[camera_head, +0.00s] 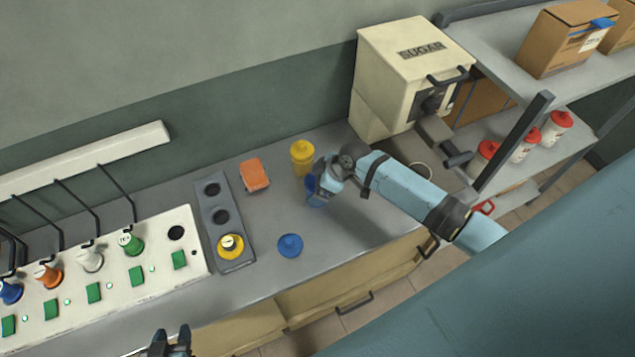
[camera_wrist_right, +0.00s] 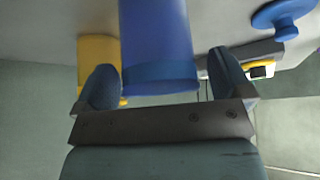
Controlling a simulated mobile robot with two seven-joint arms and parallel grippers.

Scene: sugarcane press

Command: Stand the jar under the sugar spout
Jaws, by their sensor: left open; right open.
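A blue jar (camera_head: 313,190) stands on the grey counter, partly hidden by my right gripper (camera_head: 325,182). In the right wrist view the blue jar (camera_wrist_right: 157,45) lies between the two open fingers, with a gap on each side. The sugar machine (camera_head: 412,80), a cream box marked SUGAR, stands at the counter's right end. Its grey spout (camera_head: 437,130) points down to the right, and my right arm passes in front of the area below. My left gripper (camera_head: 170,342) is low at the bottom edge, open and away from the jar.
A blue lid (camera_head: 290,245) lies in front. An orange block (camera_head: 254,174) and a grey rack (camera_head: 222,215) with a yellow piece are to the left. Shelves with red-lidded jars (camera_head: 524,143) stand right.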

